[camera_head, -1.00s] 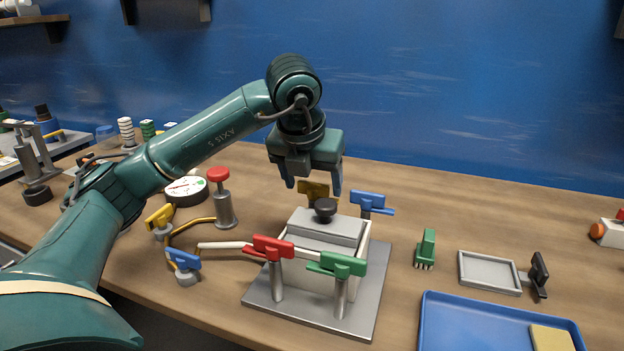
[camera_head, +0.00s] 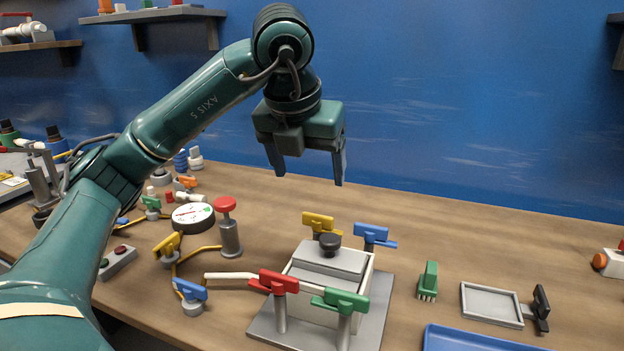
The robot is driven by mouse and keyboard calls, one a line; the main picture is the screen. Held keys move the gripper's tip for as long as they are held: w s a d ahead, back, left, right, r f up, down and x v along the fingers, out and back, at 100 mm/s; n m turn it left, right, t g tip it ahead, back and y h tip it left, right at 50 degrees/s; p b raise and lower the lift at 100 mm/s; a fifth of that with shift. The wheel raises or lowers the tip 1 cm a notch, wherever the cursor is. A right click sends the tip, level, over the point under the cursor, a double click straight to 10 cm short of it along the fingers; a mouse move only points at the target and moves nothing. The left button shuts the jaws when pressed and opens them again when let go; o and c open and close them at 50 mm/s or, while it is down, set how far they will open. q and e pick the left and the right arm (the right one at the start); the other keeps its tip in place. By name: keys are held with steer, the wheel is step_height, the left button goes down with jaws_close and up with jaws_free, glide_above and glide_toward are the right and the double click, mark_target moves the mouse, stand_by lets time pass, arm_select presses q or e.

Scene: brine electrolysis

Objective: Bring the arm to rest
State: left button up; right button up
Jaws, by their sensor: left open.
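My left arm comes in from the left in the head view. Its gripper (camera_head: 308,170) is open and empty, fingers pointing down. It hangs in the air above the electrolysis cell, a light box with a grey lid (camera_head: 330,258) and a black knob (camera_head: 330,242). The gripper is clear of the knob and touches nothing that I can see. The cell stands on a grey base plate (camera_head: 375,315). My right gripper is not in view.
Yellow (camera_head: 318,221), blue (camera_head: 372,234), red (camera_head: 273,282) and green (camera_head: 340,300) clamps surround the cell. A red-topped post (camera_head: 228,230) and a round gauge (camera_head: 193,217) stand left. A green brush (camera_head: 428,280), grey tray (camera_head: 490,303) and blue tray (camera_head: 470,340) lie right.

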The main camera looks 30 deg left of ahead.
arm_select(q)
steer(key=shift+v, duration=0.75)
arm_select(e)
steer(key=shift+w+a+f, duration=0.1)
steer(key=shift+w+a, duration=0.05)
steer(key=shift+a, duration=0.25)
arm_select(q)
steer(key=shift+r, duration=0.1)
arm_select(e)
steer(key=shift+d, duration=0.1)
